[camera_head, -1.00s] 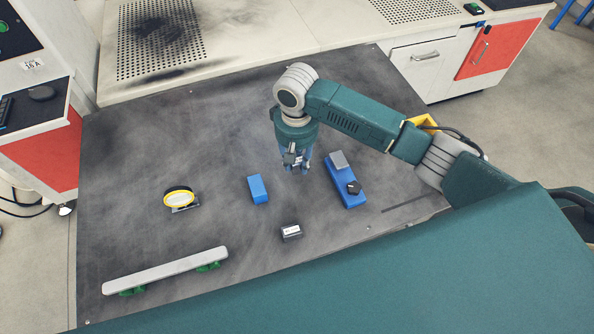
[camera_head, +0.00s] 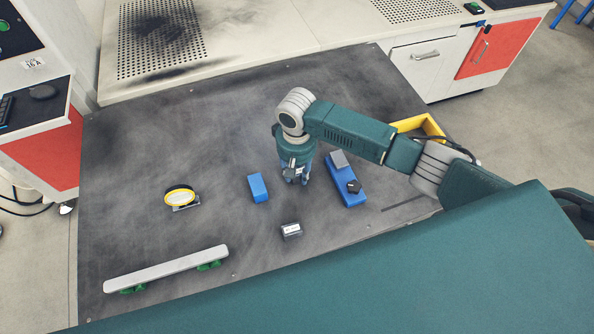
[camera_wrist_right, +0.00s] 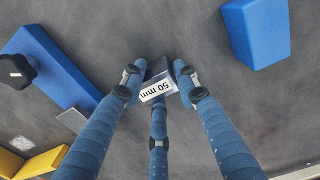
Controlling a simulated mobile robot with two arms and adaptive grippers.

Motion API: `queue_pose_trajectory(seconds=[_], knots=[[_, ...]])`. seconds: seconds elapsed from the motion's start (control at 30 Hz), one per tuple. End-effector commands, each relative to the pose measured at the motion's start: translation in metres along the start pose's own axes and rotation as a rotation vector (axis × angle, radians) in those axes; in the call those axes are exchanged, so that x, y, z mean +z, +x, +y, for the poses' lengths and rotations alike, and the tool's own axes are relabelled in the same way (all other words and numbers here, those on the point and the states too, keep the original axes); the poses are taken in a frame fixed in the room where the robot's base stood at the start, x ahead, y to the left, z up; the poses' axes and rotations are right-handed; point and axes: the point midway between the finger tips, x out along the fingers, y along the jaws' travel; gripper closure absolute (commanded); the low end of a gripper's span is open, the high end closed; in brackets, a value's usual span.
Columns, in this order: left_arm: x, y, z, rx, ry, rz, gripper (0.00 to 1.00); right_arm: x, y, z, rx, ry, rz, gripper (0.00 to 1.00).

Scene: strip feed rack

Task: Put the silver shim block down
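My right gripper (camera_head: 295,179) points down over the dark table, between a blue block and a blue fixture. In the right wrist view its three blue fingers (camera_wrist_right: 158,82) are closed around a small block (camera_wrist_right: 157,80) with a dark face and a white "50 mm" label. I take this to be the silver shim block. In the head view the fingers mostly hide it, with only a silvery bit showing. I cannot tell whether its underside touches the table. My left gripper is not in view.
The blue fixture (camera_head: 347,187) with a black knob is close on the right, the blue block (camera_head: 258,187) on the left. A small labelled block (camera_head: 291,230) lies nearer me.

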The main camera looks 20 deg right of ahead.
Motion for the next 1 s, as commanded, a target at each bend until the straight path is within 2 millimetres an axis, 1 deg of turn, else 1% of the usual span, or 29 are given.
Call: queue_pose_trajectory(seconds=[0.03, 0.07, 0.33, 0.47, 0.57, 0.8, 0.9, 1.0], knots=[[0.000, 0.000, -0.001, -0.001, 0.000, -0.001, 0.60, 0.000, 0.000, 0.000, 0.000, 0.000, -0.001, 0.56], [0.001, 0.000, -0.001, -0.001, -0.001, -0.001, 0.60, 0.000, 0.000, 0.000, 0.000, 0.000, -0.001, 0.53], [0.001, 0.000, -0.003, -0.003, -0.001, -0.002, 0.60, 0.000, -0.001, 0.000, 0.000, 0.000, 0.000, 0.53], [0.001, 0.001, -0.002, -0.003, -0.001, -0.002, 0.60, -0.001, -0.009, 0.000, -0.001, -0.001, 0.002, 0.53], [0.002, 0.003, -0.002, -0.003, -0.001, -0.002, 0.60, -0.001, -0.025, -0.001, -0.002, -0.002, 0.004, 0.53], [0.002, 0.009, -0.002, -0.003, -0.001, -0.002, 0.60, -0.001, -0.077, 0.000, -0.001, -0.002, 0.004, 0.53], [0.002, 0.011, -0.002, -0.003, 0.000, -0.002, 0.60, -0.001, -0.096, 0.000, -0.001, -0.001, 0.003, 0.53], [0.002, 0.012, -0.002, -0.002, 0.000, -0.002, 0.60, -0.001, -0.110, 0.000, -0.002, -0.001, 0.002, 0.53]])
